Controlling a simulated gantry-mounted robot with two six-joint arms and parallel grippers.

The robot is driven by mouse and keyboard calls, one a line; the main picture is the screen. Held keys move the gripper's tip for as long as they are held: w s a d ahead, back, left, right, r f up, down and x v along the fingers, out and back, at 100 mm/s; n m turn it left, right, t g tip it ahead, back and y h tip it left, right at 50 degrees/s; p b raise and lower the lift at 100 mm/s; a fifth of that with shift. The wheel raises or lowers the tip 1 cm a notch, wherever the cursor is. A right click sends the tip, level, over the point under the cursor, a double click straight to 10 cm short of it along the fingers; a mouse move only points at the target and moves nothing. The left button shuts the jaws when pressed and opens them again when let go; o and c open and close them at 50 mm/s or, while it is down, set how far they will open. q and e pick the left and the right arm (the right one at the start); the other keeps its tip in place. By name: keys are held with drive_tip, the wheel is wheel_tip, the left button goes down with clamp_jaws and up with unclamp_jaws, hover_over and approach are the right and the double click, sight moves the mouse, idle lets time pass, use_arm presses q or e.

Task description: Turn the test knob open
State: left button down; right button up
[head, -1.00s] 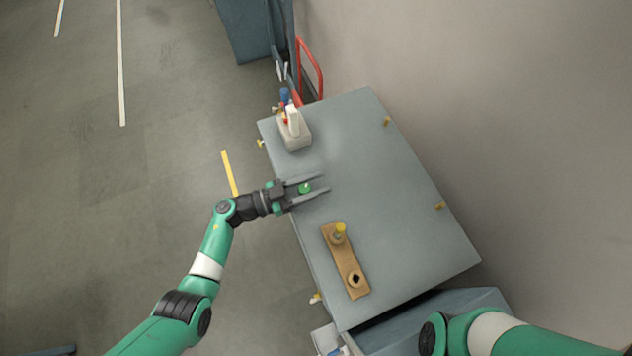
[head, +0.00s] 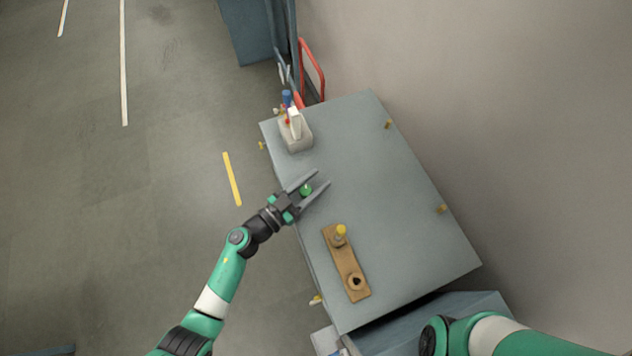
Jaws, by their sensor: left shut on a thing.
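A small round green knob (head: 306,189) is on the grey table top, near its left edge in the head view. My left gripper (head: 321,178) is shut on the green knob, with one long grey finger on each side of it. The fingers point up and to the right. The gripper hides what lies under the knob. My right arm's link shows at the bottom right, but its gripper is out of view.
A wooden board (head: 345,263) with a yellow-topped peg (head: 341,231) and a dark hole lies below the gripper. A pale box (head: 295,138) with several small items stands at the table's far end. The middle and right of the table (head: 390,190) are clear.

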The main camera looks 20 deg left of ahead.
use_arm(q)
drive_tip(key=shift+a+n+t+y, duration=0.15)
drive_tip(key=shift+n+t+y, duration=0.35)
drive_tip(key=shift+n+y, duration=0.45)
drive_tip(key=shift+f+y, duration=0.1)
drive_tip(key=shift+y, duration=0.25)
drive_tip(key=shift+c, duration=2.1)
unclamp_jaws()
drive_tip(key=shift+a, duration=0.1)
drive_tip(key=v, duration=1.1)
drive_tip(key=shift+s, duration=0.25)
drive_tip(key=shift+a, duration=0.1)
